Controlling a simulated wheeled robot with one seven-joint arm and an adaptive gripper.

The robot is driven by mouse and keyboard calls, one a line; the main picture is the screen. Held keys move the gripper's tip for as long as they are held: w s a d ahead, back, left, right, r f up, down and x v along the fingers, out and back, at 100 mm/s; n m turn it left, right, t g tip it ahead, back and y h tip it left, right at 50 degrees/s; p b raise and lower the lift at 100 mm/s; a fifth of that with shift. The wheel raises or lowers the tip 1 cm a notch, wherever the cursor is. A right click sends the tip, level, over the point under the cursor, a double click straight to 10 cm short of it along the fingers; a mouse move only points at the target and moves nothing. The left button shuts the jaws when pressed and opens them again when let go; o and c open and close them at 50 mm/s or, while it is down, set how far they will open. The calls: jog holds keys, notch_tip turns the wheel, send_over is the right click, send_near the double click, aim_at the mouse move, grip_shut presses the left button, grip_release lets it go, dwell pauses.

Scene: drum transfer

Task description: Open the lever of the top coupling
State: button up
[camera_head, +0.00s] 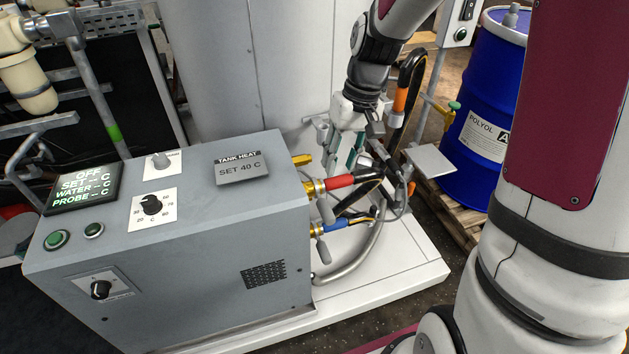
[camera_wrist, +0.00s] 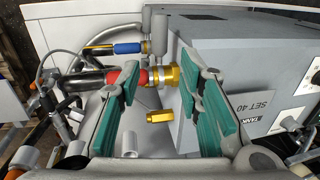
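The top hose coupling is a brass fitting (camera_head: 313,188) with a red sleeve (camera_head: 340,181) on the grey heater's right side. It also shows in the wrist view as a brass coupling (camera_wrist: 172,76). Its grey lever (camera_head: 325,210) hangs down beside it; I take it to be the grey lever (camera_wrist: 160,35) in the wrist view. Below is a blue-sleeved coupling (camera_head: 333,225) with its own grey lever (camera_head: 322,250). My gripper (camera_wrist: 160,75) is open and empty, its teal-padded fingers on either side of the view of the red coupling. I cannot tell whether they touch it.
A bare brass stub (camera_head: 302,159) sticks out above the red coupling. The grey heater (camera_head: 200,240) stands close on the left. A black-and-orange hose (camera_head: 400,100) and thin cables run near my gripper. A blue drum (camera_head: 490,110) stands on a pallet behind right.

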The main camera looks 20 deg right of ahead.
aim_at(327, 207)
jog(key=a+f, duration=0.1)
jog(key=f, duration=0.3)
jog(key=f+b, duration=0.1)
jog(key=f, duration=0.4)
jog(key=a+f, duration=0.1)
jog(key=f, duration=0.4)
jog(key=shift+a+f+b, duration=0.1)
jog(key=shift+a+b, duration=0.2)
jog(key=shift+b, duration=0.05)
grip_shut()
